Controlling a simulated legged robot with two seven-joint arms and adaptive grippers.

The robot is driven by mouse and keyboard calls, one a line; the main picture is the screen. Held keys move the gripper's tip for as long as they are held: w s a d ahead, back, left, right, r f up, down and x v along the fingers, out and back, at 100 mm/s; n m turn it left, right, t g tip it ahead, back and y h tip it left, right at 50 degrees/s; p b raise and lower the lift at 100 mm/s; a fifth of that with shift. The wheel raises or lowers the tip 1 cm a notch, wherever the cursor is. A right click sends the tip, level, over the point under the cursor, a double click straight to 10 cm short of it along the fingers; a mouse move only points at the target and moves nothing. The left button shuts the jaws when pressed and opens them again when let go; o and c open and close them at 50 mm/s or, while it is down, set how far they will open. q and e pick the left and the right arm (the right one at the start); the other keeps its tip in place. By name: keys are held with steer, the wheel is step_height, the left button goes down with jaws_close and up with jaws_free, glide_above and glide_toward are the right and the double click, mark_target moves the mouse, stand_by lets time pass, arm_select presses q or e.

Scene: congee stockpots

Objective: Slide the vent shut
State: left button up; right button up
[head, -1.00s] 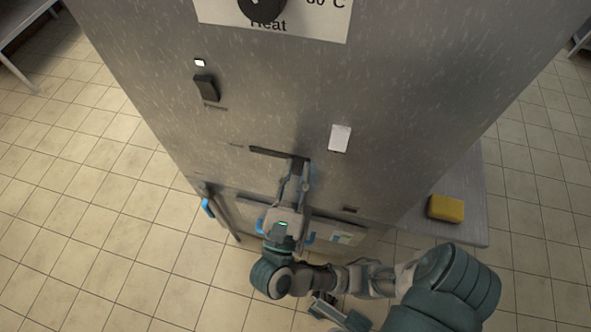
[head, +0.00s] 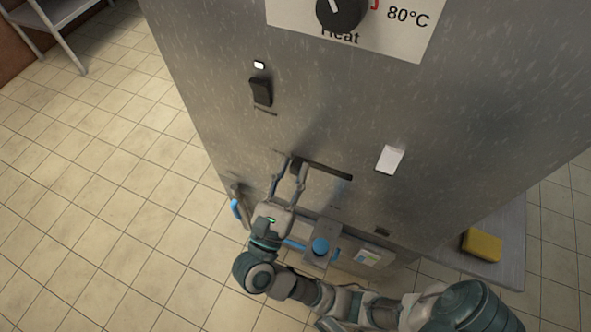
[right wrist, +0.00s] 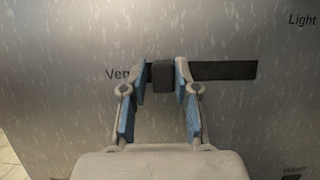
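The vent is a dark horizontal slot (head: 325,170) in the steel front panel, with a dark slider knob (right wrist: 163,75) near its left end in the right wrist view. The right finger appears to touch the knob; a small gap shows at the left finger. Open dark slot (right wrist: 225,70) shows right of the knob. My left gripper is not in view.
Above are a heat dial (head: 341,10), a black switch (head: 261,92) and a white rectangle (head: 390,159) to the right. A yellow sponge (head: 482,245) lies on a side shelf (head: 510,225). Tiled floor lies left.

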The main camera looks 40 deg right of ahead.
steer(key=shift+o, duration=1.2)
steer(key=shift+w+a+f, duration=0.1)
steer(key=shift+w+a, duration=0.1)
steer(key=shift+w, duration=0.05)
steer(key=shift+s, duration=0.1)
steer(key=v, duration=1.2)
steer(key=shift+a, duration=0.1)
